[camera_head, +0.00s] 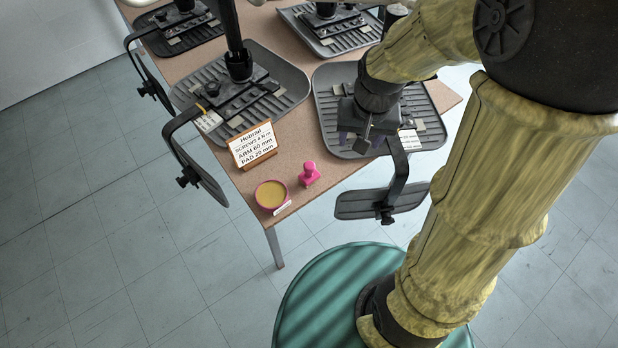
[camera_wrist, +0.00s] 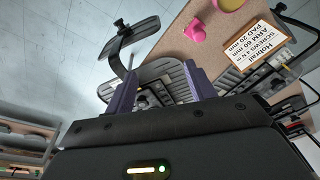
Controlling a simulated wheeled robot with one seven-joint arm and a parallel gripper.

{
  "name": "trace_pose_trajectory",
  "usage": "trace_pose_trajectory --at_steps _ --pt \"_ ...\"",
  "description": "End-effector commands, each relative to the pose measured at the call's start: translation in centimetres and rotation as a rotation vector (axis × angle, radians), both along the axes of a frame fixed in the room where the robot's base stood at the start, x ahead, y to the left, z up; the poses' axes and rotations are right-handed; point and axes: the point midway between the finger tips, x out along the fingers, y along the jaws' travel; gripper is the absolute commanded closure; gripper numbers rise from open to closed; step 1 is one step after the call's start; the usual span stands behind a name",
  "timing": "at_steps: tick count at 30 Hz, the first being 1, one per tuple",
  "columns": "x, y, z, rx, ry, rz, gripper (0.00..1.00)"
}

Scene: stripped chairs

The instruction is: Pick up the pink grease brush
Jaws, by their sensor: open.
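The pink grease brush (camera_head: 309,173) stands on the brown table near its front corner, just right of a pink-rimmed bowl of yellow grease (camera_head: 271,196). In the wrist view the brush (camera_wrist: 195,31) is beyond the fingers, toward the top, with the bowl (camera_wrist: 230,4) cut off by the top edge. My gripper (camera_wrist: 160,80) is open, with its two purple fingers apart and the brush not between them. In the head view my gripper (camera_head: 362,140) is to the right of the brush, over the right grey tray; its fingers are mostly hidden.
A white sign with an orange frame (camera_head: 253,145) stands behind the bowl. Grey ribbed trays (camera_head: 290,90) carry dark chair mechanisms. Armrests (camera_head: 365,201) stick out past the table edge, one right of the brush. A small white label (camera_head: 282,207) lies by the bowl.

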Motion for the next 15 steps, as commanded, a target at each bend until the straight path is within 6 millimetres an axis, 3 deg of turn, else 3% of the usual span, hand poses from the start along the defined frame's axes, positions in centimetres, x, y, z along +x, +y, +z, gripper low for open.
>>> trace_pose_trajectory --at_steps 1,6,9,15 --pt "1.6 1.6 -1.8 0.005 0.022 -0.015 0.45" --pt "5.5 6.8 -3.9 0.008 0.105 -0.109 0.45" --pt "6.8 9.1 -4.5 0.000 0.135 -0.151 0.45" --pt "7.4 10.7 -4.4 -0.006 0.156 -0.184 0.45"
